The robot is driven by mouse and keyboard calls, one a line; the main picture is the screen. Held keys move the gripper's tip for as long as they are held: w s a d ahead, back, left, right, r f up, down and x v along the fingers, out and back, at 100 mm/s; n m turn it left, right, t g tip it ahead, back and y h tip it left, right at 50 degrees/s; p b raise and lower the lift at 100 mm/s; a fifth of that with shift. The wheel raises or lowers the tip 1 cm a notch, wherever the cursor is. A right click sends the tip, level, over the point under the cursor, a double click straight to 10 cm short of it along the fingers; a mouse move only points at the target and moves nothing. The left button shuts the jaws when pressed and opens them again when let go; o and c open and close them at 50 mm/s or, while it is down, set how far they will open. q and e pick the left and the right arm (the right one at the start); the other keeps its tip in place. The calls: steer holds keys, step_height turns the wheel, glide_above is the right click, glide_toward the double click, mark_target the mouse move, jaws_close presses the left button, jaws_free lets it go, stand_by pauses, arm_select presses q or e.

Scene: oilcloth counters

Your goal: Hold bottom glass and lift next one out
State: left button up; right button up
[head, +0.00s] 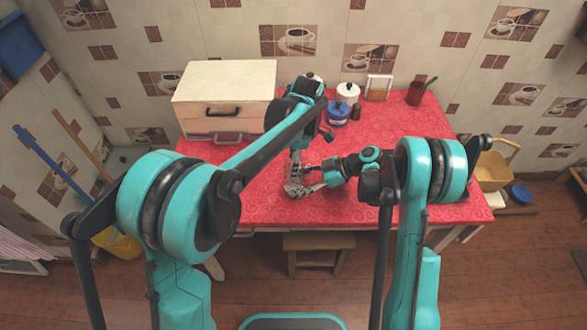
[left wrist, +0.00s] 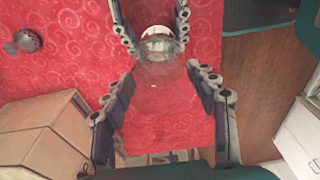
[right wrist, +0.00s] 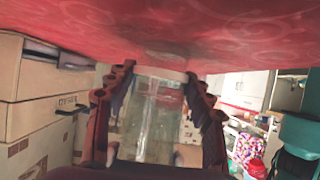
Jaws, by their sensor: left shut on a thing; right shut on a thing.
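Clear glasses (left wrist: 165,90) stand between both grippers over the red counter (head: 400,160), near its front edge. They are transparent, so the border between one glass and another is hard to make out. My left gripper (head: 295,172) reaches down from above, its fingers shut on a glass; they also show in the left wrist view (left wrist: 163,75). My right gripper (head: 308,186) comes from the right, close to the left one. In the right wrist view its fingers (right wrist: 160,85) are shut on the sides of a clear glass (right wrist: 152,120).
A cream wooden box with drawers (head: 225,82) stands at the back left. Behind the grippers are a blue jar (head: 338,112), a white canister (head: 348,91) and a red-brown cup (head: 415,96). The counter's right side is clear. A stool (head: 318,242) stands in front.

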arm_select(q)
step_height(320, 180, up, 10)
steer(key=shift+c, duration=0.2)
arm_select(e)
steer(key=o, duration=0.9)
steer(key=v, duration=1.2)
